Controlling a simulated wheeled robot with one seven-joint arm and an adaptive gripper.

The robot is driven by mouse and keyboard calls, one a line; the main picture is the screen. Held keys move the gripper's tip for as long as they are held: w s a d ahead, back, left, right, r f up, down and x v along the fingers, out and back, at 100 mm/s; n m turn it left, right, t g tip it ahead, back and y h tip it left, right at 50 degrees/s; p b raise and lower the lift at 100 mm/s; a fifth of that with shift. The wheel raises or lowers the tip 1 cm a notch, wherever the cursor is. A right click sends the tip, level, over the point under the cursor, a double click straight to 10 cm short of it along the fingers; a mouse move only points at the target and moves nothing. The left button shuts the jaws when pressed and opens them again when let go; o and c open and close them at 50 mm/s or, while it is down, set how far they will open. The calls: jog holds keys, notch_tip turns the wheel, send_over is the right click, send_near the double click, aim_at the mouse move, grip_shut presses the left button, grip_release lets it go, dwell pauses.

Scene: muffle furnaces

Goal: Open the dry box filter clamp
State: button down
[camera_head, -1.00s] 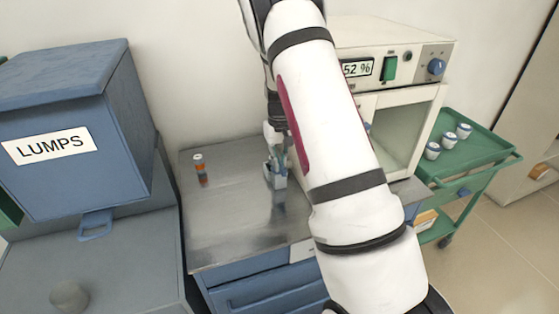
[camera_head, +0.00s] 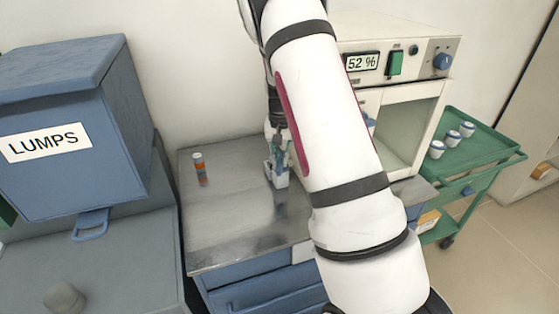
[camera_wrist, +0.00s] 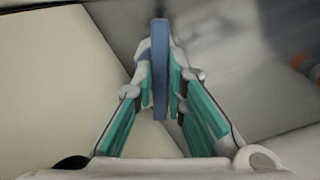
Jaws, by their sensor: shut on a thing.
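The white dry box (camera_head: 424,60) stands on the metal bench, its display reading 52 %. My gripper (camera_head: 278,172) is low beside the dry box's left side, just above the bench top. In the wrist view, my gripper (camera_wrist: 160,98) is shut on a narrow blue lever (camera_wrist: 159,60), which looks like the filter clamp's handle. The lever stands between the two teal finger pads. My white arm hides the dry box's left side and the rest of the clamp in the head view.
A small vial with an orange band (camera_head: 200,168) stands on the metal bench (camera_head: 225,230), left of my gripper. A blue bin labelled LUMPS (camera_head: 70,100) is at the left. A green cart (camera_head: 490,152) with several white-and-blue jars is at the right.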

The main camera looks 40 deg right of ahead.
jog(key=m, duration=0.3)
jog(key=m+b, duration=0.1)
jog(key=m, duration=0.2)
jog(key=shift+w+m, duration=0.2)
jog(key=shift+m, duration=0.1)
jog(key=m+b, duration=0.1)
jog(key=m, duration=0.5)
jog(key=shift+w, duration=0.1)
dwell(0.3)
jog(key=c, duration=1.6)
grip_release()
jog(key=shift+r, duration=0.1)
notch_tip(320, 180, up, 12)
